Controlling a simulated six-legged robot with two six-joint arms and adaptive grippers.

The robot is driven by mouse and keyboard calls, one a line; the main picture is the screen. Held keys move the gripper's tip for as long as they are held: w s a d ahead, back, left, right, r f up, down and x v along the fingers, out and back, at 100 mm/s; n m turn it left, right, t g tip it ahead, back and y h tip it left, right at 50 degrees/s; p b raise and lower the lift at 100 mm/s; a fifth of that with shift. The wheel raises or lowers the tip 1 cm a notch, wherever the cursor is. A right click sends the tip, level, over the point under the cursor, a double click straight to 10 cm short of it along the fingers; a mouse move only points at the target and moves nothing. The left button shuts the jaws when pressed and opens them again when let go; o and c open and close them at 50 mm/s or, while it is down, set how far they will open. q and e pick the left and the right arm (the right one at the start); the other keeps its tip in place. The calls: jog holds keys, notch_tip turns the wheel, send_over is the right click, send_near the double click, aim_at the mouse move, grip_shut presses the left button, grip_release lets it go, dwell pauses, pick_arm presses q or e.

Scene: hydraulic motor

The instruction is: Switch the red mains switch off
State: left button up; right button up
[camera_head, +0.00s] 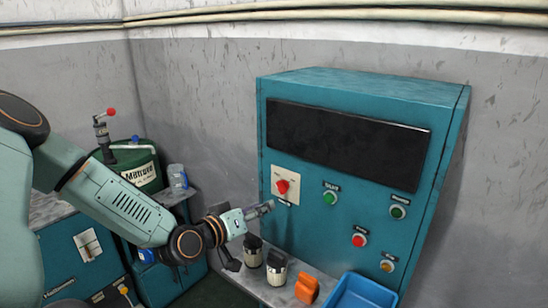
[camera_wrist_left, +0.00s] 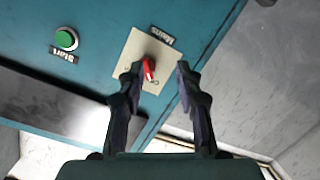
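The red mains switch (camera_head: 283,187) is a rotary knob on a cream plate at the left of the teal control cabinet (camera_head: 300,227). In the left wrist view the red knob (camera_wrist_left: 149,69) sits on its plate below the upside-down "Mains" label. My left gripper (camera_head: 264,209) is in front of the cabinet, just below and left of the switch in the head view. In the left wrist view its two fingers (camera_wrist_left: 160,72) are apart, with the knob between them in the picture, closer to the left finger. I cannot tell whether they touch it. My right gripper is not in view.
Green buttons (camera_head: 330,197) (camera_head: 397,211), a red button (camera_head: 359,240) and an orange one (camera_head: 387,266) are on the panel. Below stand two dark-topped jars (camera_head: 276,268), an orange object (camera_head: 306,288) and a blue bin (camera_head: 362,292). A green drum (camera_head: 135,165) stands at left.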

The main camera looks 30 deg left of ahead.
aim_at(282, 151)
pick_arm(q)
jog(key=w+r+n+b, duration=0.1)
jog(key=w+r+b, duration=0.1)
jog(key=r, duration=0.1)
jog(key=w+r+n+t+b, duration=0.1)
jog(key=w+r+b, duration=0.1)
jog(key=r, duration=0.2)
jog(key=w+r+n+b, duration=0.1)
jog(key=r+b, duration=0.2)
jog(key=shift+w+d+r+t, duration=0.15)
jog(key=shift+w+d+t, duration=0.2)
jog(key=shift+w+t, duration=0.05)
jog(key=shift+d+r, duration=0.1)
jog(key=shift+r, duration=0.8)
jog(key=shift+s+f, duration=0.1)
